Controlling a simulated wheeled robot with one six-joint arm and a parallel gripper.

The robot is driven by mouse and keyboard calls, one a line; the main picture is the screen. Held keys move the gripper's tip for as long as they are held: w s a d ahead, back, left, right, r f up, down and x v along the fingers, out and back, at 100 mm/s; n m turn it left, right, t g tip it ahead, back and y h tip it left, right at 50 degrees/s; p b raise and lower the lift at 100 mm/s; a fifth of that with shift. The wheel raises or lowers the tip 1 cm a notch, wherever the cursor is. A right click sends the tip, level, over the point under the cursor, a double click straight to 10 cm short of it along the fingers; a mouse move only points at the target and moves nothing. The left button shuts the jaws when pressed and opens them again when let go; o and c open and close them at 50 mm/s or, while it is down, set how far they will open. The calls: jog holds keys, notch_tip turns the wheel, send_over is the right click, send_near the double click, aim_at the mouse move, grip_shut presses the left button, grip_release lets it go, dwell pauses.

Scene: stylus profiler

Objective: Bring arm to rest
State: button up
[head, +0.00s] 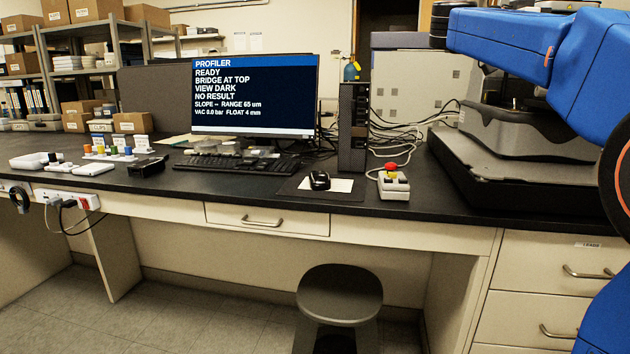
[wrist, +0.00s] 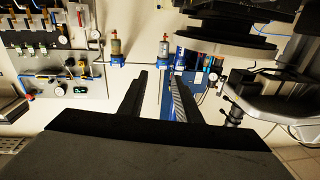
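My blue arm (head: 545,55) fills the upper right of the head view, bent in front of the profiler (head: 535,135) on its black slab. My gripper is outside the head view. In the wrist view my gripper (wrist: 159,82) has its two dark fingers apart, with pale background and a blue strip showing between them. I see nothing held. The monitor (head: 255,92) reads PROFILER, READY, BRIDGE AT TOP, VIEW DARK, NO RESULT, VAC 0.0 bar and FLOAT 4 mm.
The black bench (head: 250,190) carries a keyboard (head: 235,164), a mouse (head: 319,180) and a control box (head: 393,184) with a red knob. A stool (head: 339,295) stands in front. The wrist view shows a gauge panel (wrist: 55,70) at left and dark round equipment (wrist: 225,40) at upper right.

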jog(key=w+a+r+n+t+h, duration=0.2)
jog(key=w+a+r+n+t, duration=0.3)
jog(key=t, duration=0.7)
jog(key=w+a+f+n+t+y, duration=0.2)
jog(key=a+f+n+t+y, duration=0.2)
jog(key=a+n+t+y, duration=0.4)
jog(key=s+a+f+n+g+y, duration=0.1)
jog(key=s+a+f+n+y, duration=0.15)
jog(key=a+f+y, duration=0.45)
jog(key=s+a+f+n+y, duration=0.2)
jog(key=f+n, duration=0.2)
jog(key=f, duration=0.8)
jog(key=s+a+f+n+g+y, duration=0.1)
jog(key=s+a+f+n+y, duration=0.15)
jog(key=a+f+y, duration=0.45)
jog(key=s+d+f+g+h, duration=0.2)
jog(key=s+f+g, duration=0.3)
jog(key=s+f, duration=0.7)
jog(key=s+d+f+m+g+h, duration=0.1)
jog(key=s+f+g, duration=0.4)
jog(key=s+f, duration=0.8)
notch_tip(320, 180, down, 8)
jog(key=shift+d+f+m+g+h, duration=0.1)
jog(key=shift+d+m+g+h, duration=0.25)
jog(key=shift+d, duration=0.2)
jog(key=shift+w, duration=0.1)
